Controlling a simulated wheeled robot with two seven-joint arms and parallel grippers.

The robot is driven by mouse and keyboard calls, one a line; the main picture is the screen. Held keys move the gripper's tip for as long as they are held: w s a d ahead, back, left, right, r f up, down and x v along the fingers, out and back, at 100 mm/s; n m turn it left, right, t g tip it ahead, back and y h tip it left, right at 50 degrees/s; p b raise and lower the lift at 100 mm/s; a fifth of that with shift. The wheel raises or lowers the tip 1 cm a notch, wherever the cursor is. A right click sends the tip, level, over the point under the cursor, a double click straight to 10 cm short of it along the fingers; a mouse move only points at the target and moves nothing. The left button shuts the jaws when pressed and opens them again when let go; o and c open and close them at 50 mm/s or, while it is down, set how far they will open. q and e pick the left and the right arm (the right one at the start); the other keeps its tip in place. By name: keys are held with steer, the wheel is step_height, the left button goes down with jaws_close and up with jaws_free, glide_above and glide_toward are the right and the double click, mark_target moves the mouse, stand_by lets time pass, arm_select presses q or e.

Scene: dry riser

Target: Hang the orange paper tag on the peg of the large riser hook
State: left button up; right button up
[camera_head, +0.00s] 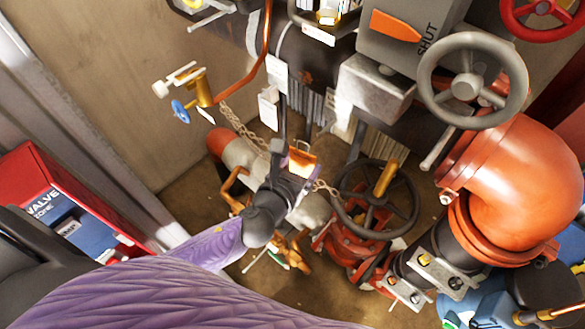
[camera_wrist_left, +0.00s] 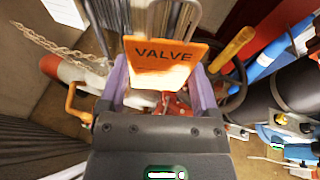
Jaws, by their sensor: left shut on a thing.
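The orange paper tag (camera_head: 302,157) is at the tips of my left gripper (camera_head: 297,172) in the head view. In the left wrist view the tag (camera_wrist_left: 165,61) faces the camera, reads VALVE and looks bright along its lower part. The two lavender fingers of my left gripper (camera_wrist_left: 160,92) are on either side of its lower edge, shut on it. A dark upright bar (camera_head: 282,118) stands just behind the tag in the head view; I cannot tell whether it is the large riser hook. I cannot make out a peg. My right gripper is not in view.
A chain (camera_head: 245,128) hangs close to the left of the gripper. A dark handwheel (camera_head: 407,195) with a yellow handle is to the right, and a grey handwheel (camera_head: 464,87) is higher up. A red valve box (camera_head: 50,200) stands at the left.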

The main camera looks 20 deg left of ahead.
arm_select(q)
steer(key=shift+w+d+f+b, duration=0.1)
steer(key=shift+w+d+b, duration=0.2)
steer(key=shift+w, duration=0.55)
steer(key=shift+w+d+f+b, duration=0.15)
steer(key=shift+w+d, duration=0.15)
steer(key=shift+w, duration=0.55)
steer(key=shift+w+d+f+b, duration=0.2)
steer(key=shift+w+d+b, duration=0.05)
steer(key=shift+w, duration=0.4)
steer(key=shift+w+d+f+b, duration=0.15)
steer(key=shift+w+d+b, duration=0.1)
steer(key=shift+w, duration=0.4)
steer(key=o, duration=1)
